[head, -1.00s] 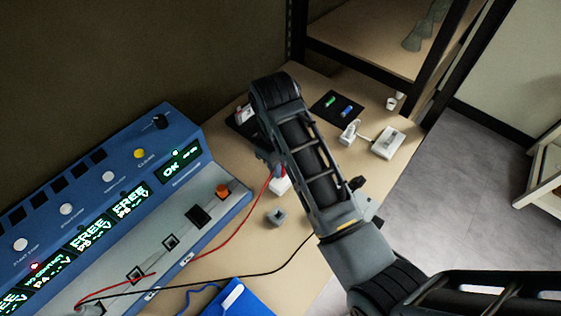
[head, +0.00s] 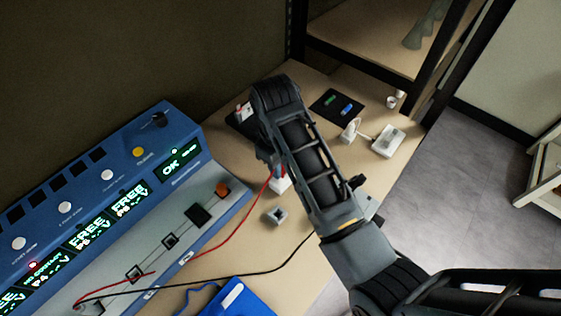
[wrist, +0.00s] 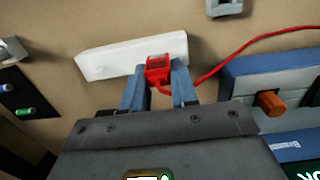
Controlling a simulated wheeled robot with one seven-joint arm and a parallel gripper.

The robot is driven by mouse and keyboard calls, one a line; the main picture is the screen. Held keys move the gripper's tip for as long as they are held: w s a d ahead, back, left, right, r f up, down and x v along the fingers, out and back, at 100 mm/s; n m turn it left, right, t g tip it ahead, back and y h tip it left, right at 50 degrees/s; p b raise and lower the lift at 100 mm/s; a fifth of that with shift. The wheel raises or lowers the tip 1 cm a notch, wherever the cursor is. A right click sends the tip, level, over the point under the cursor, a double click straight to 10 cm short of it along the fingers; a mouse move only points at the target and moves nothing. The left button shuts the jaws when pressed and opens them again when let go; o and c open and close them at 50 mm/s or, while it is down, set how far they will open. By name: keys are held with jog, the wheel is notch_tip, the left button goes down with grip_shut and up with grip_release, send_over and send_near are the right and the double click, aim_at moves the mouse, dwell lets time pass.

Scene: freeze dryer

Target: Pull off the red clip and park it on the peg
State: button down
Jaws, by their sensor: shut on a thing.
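My gripper (wrist: 160,84) is shut on the red clip (wrist: 158,68) in the wrist view, with one blue-grey finger on each side. A red lead (wrist: 236,52) runs from the clip to the right. Behind the clip is a long white block (wrist: 108,60); I cannot tell whether the clip still touches it. In the head view my arm hides the clip, and only part of the white block (head: 281,185) shows. A small grey block (head: 276,215) stands nearby on the bench and shows at the top of the wrist view (wrist: 225,6). I cannot make out the peg for certain.
A blue instrument (head: 178,165) with lit displays and an orange knob (head: 222,189) stands at the left. A black mat (head: 337,105) holds green and blue pieces. A white box (head: 388,141) lies at the right. A black lead (head: 265,272) crosses the bench.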

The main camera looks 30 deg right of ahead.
jog(key=shift+f, duration=0.6)
jog(key=c, duration=0.8)
grip_release()
